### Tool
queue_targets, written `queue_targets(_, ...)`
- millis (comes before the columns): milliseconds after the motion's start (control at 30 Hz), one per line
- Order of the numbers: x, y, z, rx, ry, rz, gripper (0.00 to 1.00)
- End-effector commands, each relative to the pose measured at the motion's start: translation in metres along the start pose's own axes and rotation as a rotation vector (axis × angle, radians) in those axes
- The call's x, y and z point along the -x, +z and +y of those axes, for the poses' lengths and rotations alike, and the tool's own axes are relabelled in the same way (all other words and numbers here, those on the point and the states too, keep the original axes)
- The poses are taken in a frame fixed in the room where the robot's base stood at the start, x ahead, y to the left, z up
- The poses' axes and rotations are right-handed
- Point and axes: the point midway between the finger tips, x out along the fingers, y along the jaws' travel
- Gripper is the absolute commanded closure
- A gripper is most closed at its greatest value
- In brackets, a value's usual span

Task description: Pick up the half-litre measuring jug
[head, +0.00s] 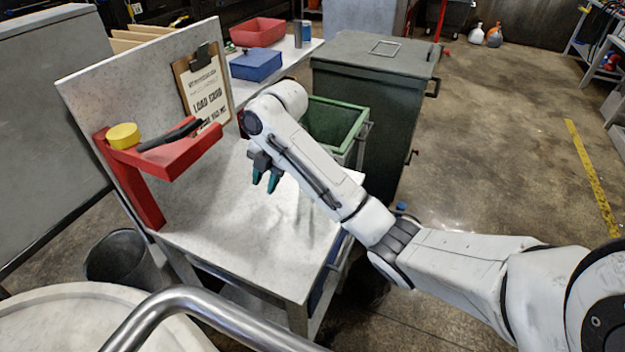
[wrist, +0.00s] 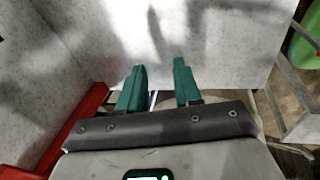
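I cannot make out a measuring jug in either view; my arm hides part of the bench and what lies behind it. My gripper (head: 265,182) hangs above the grey bench top (head: 215,235), fingers pointing down. In the wrist view its two teal fingers (wrist: 158,78) are apart with only bare speckled surface between and beyond them. It is open and empty.
A red shelf (head: 165,160) holds a yellow roll (head: 123,136) and a black tool (head: 170,135). A clipboard (head: 203,88) leans behind. A green crate (head: 335,125) and a large dark bin (head: 375,75) stand beyond my arm. A blue box (head: 256,65) sits farther back.

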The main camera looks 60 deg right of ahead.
Motion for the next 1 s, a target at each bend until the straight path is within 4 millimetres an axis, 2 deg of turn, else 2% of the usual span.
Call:
queue_targets(33,0.016,0.031,-0.004,0.061,-0.031,-0.031,0.66)
queue_targets(100,0.033,0.064,-0.014,0.156,-0.082,-0.053,0.66)
queue_targets(200,0.055,0.105,-0.032,0.263,-0.153,-0.071,0.66)
queue_targets(333,0.077,0.141,-0.053,0.352,-0.225,-0.076,0.66)
queue_targets(433,0.086,0.155,-0.064,0.388,-0.255,-0.072,0.66)
queue_targets(500,0.085,0.16,-0.068,0.401,-0.266,-0.069,0.66)
queue_targets(800,0.047,0.166,-0.079,0.405,-0.269,-0.068,0.66)
queue_targets(1000,0.034,0.168,-0.082,0.405,-0.267,-0.07,0.66)
